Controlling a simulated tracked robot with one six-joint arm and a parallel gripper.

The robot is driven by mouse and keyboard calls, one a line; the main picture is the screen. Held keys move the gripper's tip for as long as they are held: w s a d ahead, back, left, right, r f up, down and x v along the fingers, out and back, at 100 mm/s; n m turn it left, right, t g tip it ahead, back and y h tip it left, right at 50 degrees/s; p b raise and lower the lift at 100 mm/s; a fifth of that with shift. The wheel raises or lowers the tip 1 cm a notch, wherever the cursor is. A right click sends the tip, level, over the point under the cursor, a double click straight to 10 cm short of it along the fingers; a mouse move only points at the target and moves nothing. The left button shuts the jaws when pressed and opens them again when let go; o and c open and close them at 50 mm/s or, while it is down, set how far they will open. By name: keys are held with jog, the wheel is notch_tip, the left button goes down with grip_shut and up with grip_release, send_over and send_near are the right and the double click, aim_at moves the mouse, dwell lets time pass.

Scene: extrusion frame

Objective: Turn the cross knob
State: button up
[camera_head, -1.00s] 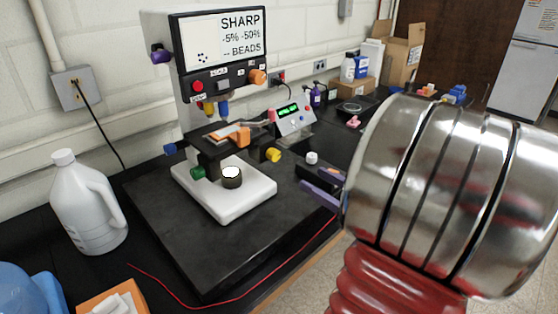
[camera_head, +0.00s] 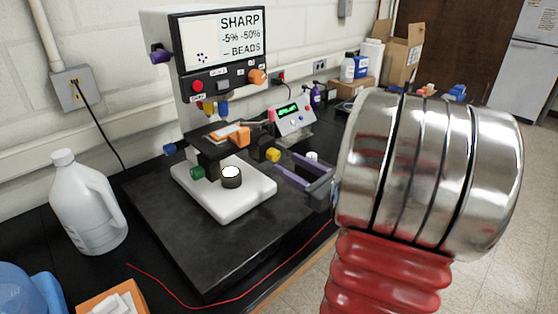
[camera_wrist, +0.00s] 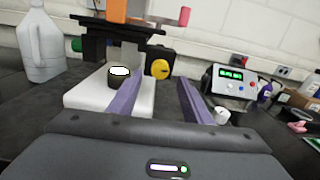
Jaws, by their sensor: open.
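A press-like machine (camera_head: 195,80) carries several coloured knobs: purple (camera_head: 161,54), orange (camera_head: 257,76), blue (camera_head: 170,149), green (camera_head: 198,173) and yellow (camera_head: 273,155). I cannot tell for sure which is the cross knob. My gripper (camera_head: 284,161) is open, with two purple fingers pointing toward the machine from the right, close to the yellow knob. In the wrist view, the yellow knob (camera_wrist: 160,69) appears ahead, between and beyond the fingertips (camera_wrist: 160,84). No contact with it shows. Nothing is between the fingers.
A white block (camera_head: 225,205) with a dark cup (camera_head: 231,177) sits on the machine's black base. A meter with a green display (camera_head: 292,118) and a small white knob (camera_wrist: 222,115) are to the right. A white jug (camera_head: 87,205) stands at the left, and a red cable crosses the front.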

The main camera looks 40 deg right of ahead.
aim_at(277, 157)
jog(key=shift+w, duration=2.3)
jog(key=shift+c, duration=0.6)
jog(key=c, duration=0.9)
